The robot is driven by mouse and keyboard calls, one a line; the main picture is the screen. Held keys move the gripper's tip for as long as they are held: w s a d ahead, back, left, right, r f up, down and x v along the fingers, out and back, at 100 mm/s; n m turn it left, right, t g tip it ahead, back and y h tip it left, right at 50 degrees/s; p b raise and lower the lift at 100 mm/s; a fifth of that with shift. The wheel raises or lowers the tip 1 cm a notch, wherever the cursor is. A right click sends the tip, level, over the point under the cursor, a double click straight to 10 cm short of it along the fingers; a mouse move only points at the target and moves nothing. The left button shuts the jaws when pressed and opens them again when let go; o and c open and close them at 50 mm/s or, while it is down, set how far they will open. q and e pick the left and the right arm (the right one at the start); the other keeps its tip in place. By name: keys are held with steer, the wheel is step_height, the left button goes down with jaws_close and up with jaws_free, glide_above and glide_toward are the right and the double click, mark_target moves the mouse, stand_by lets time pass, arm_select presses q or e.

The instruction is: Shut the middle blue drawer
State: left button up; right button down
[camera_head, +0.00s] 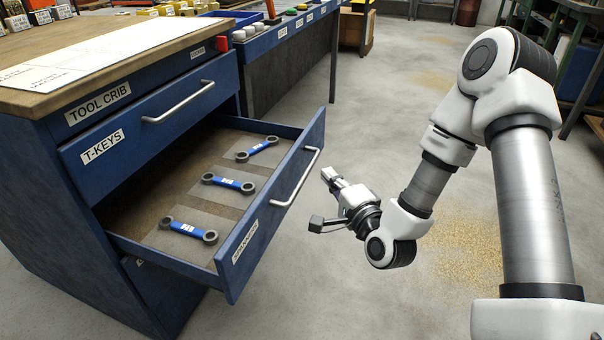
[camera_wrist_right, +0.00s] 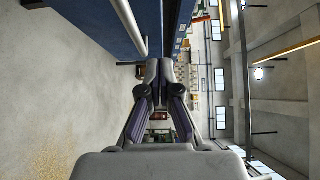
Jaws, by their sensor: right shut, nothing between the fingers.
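The middle blue drawer (camera_head: 247,235) stands pulled out of the blue cabinet (camera_head: 45,215), below the closed T-KEYS drawer (camera_head: 150,126). My left gripper is not in view.
The cabinet's wooden top (camera_head: 60,95) carries white sheets. A blue workbench (camera_head: 290,60) with small items stands behind the cabinet. The concrete floor right of the drawer is clear, with yellowish shavings (camera_head: 465,245) on it.

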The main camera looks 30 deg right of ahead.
mark_target(295, 151)
steer(key=w, duration=0.2)
steer(key=w+a+b, duration=0.1)
steer(key=w, duration=0.2)
steer(key=w+b, duration=0.1)
steer(key=w, duration=0.1)
steer(key=shift+w+a, duration=0.35)
steer(key=shift+w, duration=0.05)
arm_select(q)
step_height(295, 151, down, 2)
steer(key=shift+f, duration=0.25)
arm_select(e)
steer(key=shift+w+a+r, duration=0.15)
steer(key=shift+w+a, duration=0.1)
steer(key=shift+w, duration=0.1)
